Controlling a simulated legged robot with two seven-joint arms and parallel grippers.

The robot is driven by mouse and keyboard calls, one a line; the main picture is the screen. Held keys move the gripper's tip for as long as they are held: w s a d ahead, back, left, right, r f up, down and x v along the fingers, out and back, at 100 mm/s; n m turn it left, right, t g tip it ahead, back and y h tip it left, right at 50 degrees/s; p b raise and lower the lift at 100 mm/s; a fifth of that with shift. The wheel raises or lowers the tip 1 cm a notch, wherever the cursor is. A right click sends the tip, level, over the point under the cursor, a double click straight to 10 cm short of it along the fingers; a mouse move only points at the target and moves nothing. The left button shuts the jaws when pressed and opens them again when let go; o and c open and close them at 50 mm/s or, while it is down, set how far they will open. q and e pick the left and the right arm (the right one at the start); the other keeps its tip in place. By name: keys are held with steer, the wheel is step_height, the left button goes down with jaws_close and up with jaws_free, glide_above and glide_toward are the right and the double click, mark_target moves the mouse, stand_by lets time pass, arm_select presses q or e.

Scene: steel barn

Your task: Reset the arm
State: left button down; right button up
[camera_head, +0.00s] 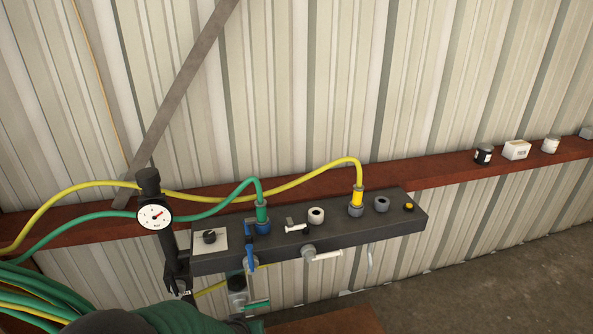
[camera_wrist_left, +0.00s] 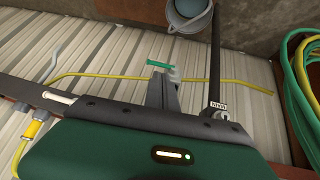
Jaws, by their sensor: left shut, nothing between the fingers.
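My left arm (camera_head: 180,318), with a dark green cover, comes in at the bottom left of the head view, below the dark valve panel (camera_head: 290,248). In the left wrist view my left gripper (camera_wrist_left: 165,82) points away from the green wrist housing and is shut with nothing held. A valve with a green handle (camera_wrist_left: 160,64) appears close beyond its fingertips; I cannot tell whether they touch. The green handle also shows under the panel in the head view (camera_head: 257,304). My right gripper is not in view.
A pressure gauge (camera_head: 155,216) stands on a black post at the panel's left end. Green and yellow hoses (camera_head: 100,192) run to the panel. Coiled hoses (camera_head: 30,290) hang at lower left. Small containers sit on the red beam (camera_head: 455,173) at right. A bucket (camera_wrist_left: 188,15) stands on the floor.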

arm_select(q)
steer(key=s+a+r+m+g+p, duration=0.1)
steer(key=s+a+r+g, duration=0.1)
steer(key=s, duration=0.7)
steer(key=s+a+r+m+g+p, duration=0.1)
steer(key=s+a+r, duration=0.3)
steer(key=s, duration=0.5)
steer(key=shift+r+g, duration=0.5)
steer(key=shift+g, duration=0.4)
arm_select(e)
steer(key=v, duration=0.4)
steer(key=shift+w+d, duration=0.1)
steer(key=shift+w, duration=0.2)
arm_select(q)
steer(key=shift+a, duration=0.15)
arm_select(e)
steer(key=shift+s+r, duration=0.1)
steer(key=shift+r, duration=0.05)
